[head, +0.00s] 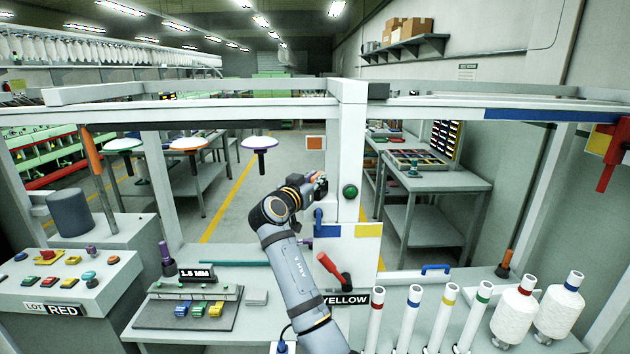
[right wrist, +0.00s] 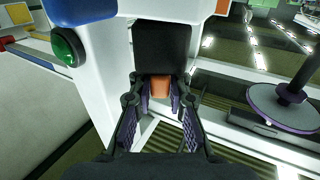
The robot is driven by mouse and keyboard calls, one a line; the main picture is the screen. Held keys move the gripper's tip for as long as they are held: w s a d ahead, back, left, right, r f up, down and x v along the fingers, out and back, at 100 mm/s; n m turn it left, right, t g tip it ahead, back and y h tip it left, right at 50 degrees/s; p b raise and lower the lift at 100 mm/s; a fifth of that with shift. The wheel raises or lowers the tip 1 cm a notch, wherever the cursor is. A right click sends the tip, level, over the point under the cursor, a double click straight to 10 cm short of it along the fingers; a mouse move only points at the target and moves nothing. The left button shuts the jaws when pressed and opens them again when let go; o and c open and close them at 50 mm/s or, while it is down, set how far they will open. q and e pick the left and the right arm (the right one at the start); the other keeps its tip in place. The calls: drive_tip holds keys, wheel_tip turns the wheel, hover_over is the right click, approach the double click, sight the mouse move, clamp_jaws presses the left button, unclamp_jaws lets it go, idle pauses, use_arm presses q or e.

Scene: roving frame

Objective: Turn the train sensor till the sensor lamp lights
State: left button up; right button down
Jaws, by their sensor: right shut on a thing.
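The train sensor, a dark block (right wrist: 162,45) with an orange end, sits against the white post in the right wrist view. My right gripper (right wrist: 160,92) has its fingers around the orange end and is shut on it. In the head view my right gripper (head: 316,184) is at the left side of the post (head: 348,140), and my arm and fingers hide most of the sensor. A green dome lamp (head: 350,191) is on the post just right of the gripper; it also shows in the right wrist view (right wrist: 67,47). It looks dark green, without a clear glow. My left gripper is not in view.
A red-handled lever (head: 331,266) stands below the post near the YELLOW label (head: 345,299). Several white tubes and two yarn cones (head: 515,312) stand at the right. A button console (head: 62,282) is at the left. White frame rails cross at post height.

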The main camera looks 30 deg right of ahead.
drive_tip(key=shift+s+d+n+t+y+b, duration=0.15)
drive_tip(key=shift+n+t+y+b, duration=0.25)
drive_tip(key=shift+n+t+y, duration=0.6)
drive_tip(key=shift+s+d+n+t+y, duration=0.1)
drive_tip(key=shift+s+n+t+y, duration=0.1)
drive_tip(key=shift+n+t+y, duration=1.35)
drive_tip(key=shift+t+y, duration=0.35)
drive_tip(key=shift+y, duration=0.1)
drive_tip(key=c, duration=1.3)
unclamp_jaws()
drive_tip(key=v, duration=1.2)
